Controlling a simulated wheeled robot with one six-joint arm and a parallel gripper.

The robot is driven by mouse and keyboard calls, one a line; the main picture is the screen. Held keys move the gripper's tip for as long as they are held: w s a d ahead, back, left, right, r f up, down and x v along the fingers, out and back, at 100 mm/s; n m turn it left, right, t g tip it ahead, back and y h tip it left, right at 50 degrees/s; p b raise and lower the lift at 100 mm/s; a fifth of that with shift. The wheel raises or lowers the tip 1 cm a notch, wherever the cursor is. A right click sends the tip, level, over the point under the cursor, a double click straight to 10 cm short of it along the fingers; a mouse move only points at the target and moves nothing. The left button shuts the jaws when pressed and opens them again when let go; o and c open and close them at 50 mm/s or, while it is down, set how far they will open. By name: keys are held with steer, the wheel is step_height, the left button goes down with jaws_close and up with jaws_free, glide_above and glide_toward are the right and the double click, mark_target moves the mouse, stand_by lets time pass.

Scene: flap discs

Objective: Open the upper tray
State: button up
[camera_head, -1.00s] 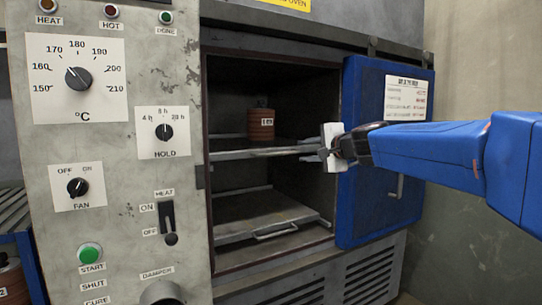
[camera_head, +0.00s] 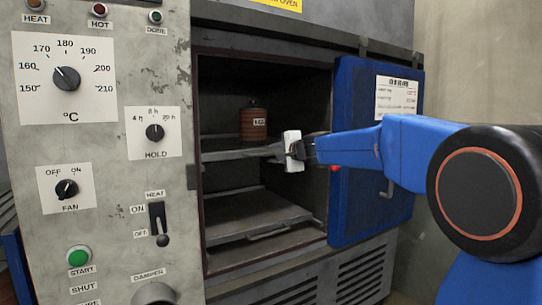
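The upper tray (camera_head: 222,154) is a grey metal shelf inside the open oven. A reddish-brown labelled stack of discs (camera_head: 253,126) stands on it. My gripper (camera_head: 288,151) is at the right part of the tray's front edge, where the tray's handle would be. The gripper's white body hides that part of the edge, and its fingers are too small and covered to tell whether they are open or shut, or whether they touch the tray.
The lower tray (camera_head: 228,222) with its front handle sits below. The blue oven door (camera_head: 372,205) stands open at the right, close to my arm. The grey control panel (camera_head: 105,210) with knobs and a switch is at the left.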

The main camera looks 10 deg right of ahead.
steer(key=shift+x, duration=0.85)
jaws_close()
